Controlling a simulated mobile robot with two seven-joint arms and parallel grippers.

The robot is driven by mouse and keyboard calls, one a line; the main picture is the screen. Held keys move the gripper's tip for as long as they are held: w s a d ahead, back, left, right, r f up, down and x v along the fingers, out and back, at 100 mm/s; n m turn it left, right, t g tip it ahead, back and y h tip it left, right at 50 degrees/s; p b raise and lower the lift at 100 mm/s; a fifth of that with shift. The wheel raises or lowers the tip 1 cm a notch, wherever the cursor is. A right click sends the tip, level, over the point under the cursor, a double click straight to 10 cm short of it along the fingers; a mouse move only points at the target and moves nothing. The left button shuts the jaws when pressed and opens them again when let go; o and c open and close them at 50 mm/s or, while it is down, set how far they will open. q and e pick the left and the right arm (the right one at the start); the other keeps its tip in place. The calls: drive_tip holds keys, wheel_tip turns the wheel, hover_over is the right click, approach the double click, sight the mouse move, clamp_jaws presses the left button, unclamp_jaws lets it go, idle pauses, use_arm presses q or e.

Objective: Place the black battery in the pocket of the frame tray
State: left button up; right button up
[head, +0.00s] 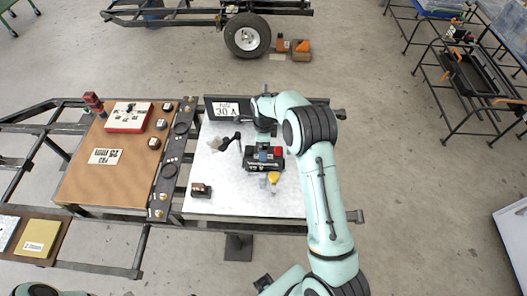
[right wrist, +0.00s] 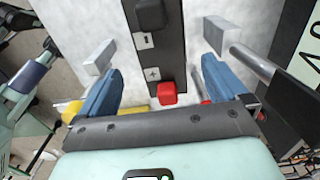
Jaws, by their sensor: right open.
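The black battery (right wrist: 158,55) shows between my right gripper's fingers in the right wrist view, with plus and minus marks, a red terminal and a black terminal. In the head view the battery (head: 263,163) is on the white panel (head: 225,208). My right gripper (right wrist: 160,45) is open, with one blue, grey-tipped finger on each side of the battery and gaps visible between. In the head view my right gripper (head: 263,153) is over the battery, partly hidden by my wrist. I cannot make out the frame tray's pocket. My left gripper is not in view.
A yellow item (head: 273,178) lies close below the battery. A small dark block (head: 201,190) stands on the panel's left. A licence plate (head: 224,109) stands at its back. A brown board (head: 103,175) with a red-and-white box (head: 128,117) lies left. The panel's front is mostly clear.

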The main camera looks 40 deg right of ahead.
wheel_tip(320, 180, up, 4)
drive_tip(key=shift+r, duration=0.15)
idle(0.6)
